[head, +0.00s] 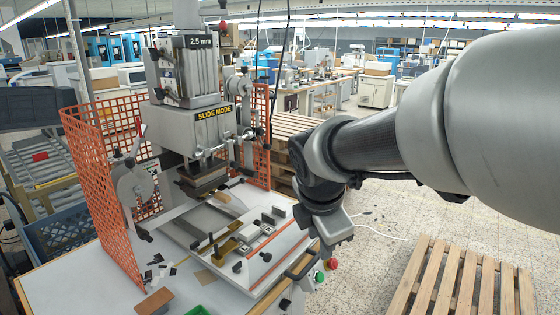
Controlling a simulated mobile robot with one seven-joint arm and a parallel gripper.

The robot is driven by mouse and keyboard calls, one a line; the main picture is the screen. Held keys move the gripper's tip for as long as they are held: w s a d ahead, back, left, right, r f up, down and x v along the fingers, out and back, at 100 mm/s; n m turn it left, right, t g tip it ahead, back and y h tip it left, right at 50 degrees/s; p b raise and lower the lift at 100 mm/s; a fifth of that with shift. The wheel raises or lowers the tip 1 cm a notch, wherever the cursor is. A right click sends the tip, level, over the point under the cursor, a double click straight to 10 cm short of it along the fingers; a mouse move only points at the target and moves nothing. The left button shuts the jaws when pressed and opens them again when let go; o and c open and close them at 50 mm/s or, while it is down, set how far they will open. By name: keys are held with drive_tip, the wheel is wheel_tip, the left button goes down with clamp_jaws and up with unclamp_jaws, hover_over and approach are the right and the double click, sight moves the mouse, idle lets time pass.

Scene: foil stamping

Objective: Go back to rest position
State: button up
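The foil stamping press (205,120) stands at the left centre, with a "SLIDE MODE" label and a "2.5 mm" sign. Its stamping head (203,178) hangs above the white slide table (255,235), which carries several small dark and brass-coloured fixtures. My arm reaches in from the right side of the head view. My gripper (330,245) points down at the right front edge of the slide table, near a dark handle (300,263). Its fingertips are too small and dark to tell whether they are open or shut, and whether they touch the handle is unclear.
Orange mesh guards (105,180) stand on both sides of the press. Green and red buttons (331,264) sit at the table's front right. A wooden pallet (460,285) lies on the floor at lower right. Tiled floor (390,235) is open between the table and pallet.

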drive_tip(key=s+d+r+m, duration=0.1)
drive_tip(key=s+d+m, duration=0.1)
drive_tip(key=s+m, duration=0.6)
drive_tip(key=s+d+r+m+y, duration=0.1)
drive_tip(key=s+d+m, duration=0.2)
drive_tip(key=s+m, duration=0.5)
drive_tip(key=m, duration=0.6)
drive_tip(key=shift+s+d+t, duration=0.15)
drive_tip(key=shift+t, duration=0.25)
drive_tip(key=shift+r, duration=0.1)
